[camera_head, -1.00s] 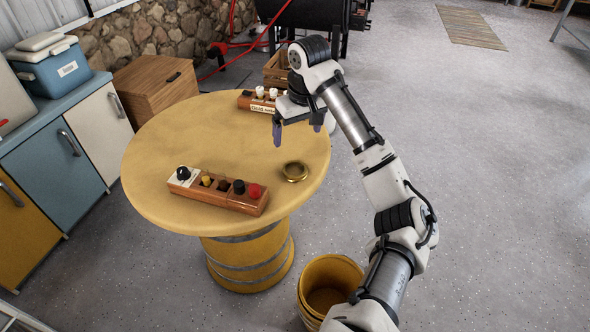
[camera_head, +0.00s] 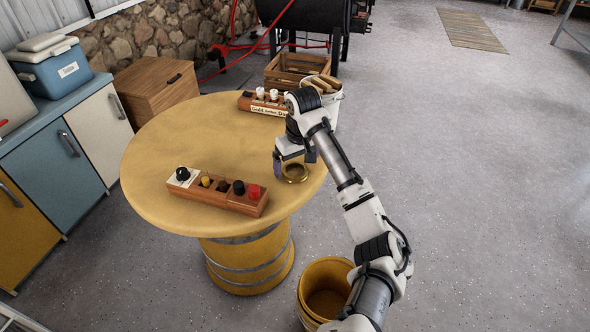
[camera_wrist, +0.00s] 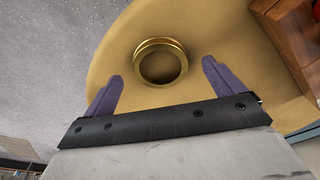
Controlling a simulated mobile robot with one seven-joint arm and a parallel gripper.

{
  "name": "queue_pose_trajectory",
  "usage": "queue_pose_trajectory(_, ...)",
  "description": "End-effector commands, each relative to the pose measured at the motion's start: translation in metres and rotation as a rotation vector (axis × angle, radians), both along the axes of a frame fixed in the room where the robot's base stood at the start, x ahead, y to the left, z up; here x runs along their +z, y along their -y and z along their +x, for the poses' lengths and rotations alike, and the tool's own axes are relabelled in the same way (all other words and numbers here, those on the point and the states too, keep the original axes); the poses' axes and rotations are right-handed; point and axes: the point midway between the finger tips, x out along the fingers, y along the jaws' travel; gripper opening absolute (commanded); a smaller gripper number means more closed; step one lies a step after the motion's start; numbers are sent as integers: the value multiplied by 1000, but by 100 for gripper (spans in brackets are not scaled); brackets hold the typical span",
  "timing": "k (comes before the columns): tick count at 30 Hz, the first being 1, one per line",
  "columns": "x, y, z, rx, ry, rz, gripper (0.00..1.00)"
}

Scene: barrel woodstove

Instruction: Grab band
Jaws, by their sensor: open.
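The band (camera_head: 295,179) is a brass-coloured ring lying flat on the round yellow tabletop (camera_head: 200,140), near its right edge. In the wrist view the band (camera_wrist: 160,68) shows whole, beyond the fingertips and roughly between their lines. My gripper (camera_head: 294,162) is above the table, just behind the band in the head view. Its two purple fingers are spread wide and empty in the wrist view (camera_wrist: 161,75). They do not touch the band.
A wooden block with several knobs (camera_head: 218,190) sits left of the band; its corner shows in the wrist view (camera_wrist: 298,38). A second labelled block (camera_head: 263,103) stands at the back, beside a white bucket (camera_head: 326,100). A yellow barrel bucket (camera_head: 325,288) is on the floor.

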Motion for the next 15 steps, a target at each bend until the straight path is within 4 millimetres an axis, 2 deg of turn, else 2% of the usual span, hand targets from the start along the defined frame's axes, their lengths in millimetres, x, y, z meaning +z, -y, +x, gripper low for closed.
queue_pose_trajectory(4,-13,-1,1,0,0,0,94)
queue_pose_trajectory(11,-15,-2,2,1,1,0,94)
queue_pose_trajectory(15,-15,-2,2,1,1,0,77)
